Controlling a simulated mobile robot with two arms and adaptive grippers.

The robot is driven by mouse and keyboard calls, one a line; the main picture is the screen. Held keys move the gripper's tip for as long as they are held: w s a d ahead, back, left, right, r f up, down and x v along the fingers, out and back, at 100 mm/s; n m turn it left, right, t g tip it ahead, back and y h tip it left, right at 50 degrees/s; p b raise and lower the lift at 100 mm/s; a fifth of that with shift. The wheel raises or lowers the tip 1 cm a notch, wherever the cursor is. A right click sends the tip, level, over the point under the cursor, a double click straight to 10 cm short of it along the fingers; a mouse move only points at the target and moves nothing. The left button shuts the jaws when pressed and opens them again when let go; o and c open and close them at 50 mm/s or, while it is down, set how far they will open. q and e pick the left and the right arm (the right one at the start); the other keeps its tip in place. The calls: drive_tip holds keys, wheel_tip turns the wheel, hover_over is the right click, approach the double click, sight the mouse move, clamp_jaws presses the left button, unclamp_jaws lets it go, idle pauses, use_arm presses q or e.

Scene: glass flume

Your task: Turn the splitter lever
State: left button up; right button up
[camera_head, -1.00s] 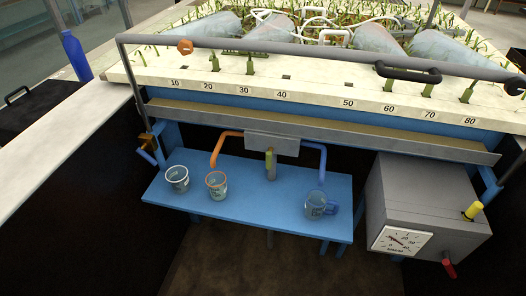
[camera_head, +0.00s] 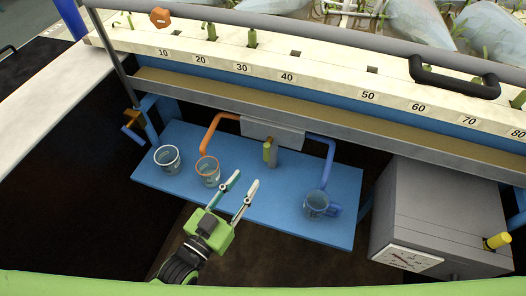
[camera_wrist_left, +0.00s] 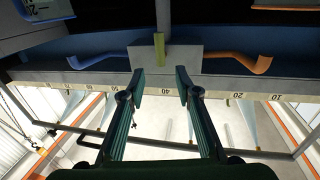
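The splitter lever (camera_head: 267,151) is a short yellow-green upright handle on the front of the grey splitter box (camera_head: 283,136). An orange pipe leaves the box on the left and a blue pipe on the right. In the left wrist view the lever (camera_wrist_left: 159,50) shows beyond the gap between my fingers. My left gripper (camera_head: 242,185) is open and empty, below and a little left of the lever in the head view, apart from it. It also shows in the left wrist view (camera_wrist_left: 160,88). My right gripper is not in view.
A blue shelf (camera_head: 280,205) carries a clear cup (camera_head: 167,160), an orange-rimmed cup (camera_head: 208,172) and a blue-handled mug (camera_head: 318,205). A grey box with a dial (camera_head: 440,215) stands at right. A metal ledge (camera_head: 330,124) runs above the splitter.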

sight(265, 154)
use_arm(q)
drive_tip(key=x, duration=1.1)
drive_tip(key=shift+f+p, duration=0.15)
drive_tip(key=shift+p, duration=0.15)
clamp_jaws()
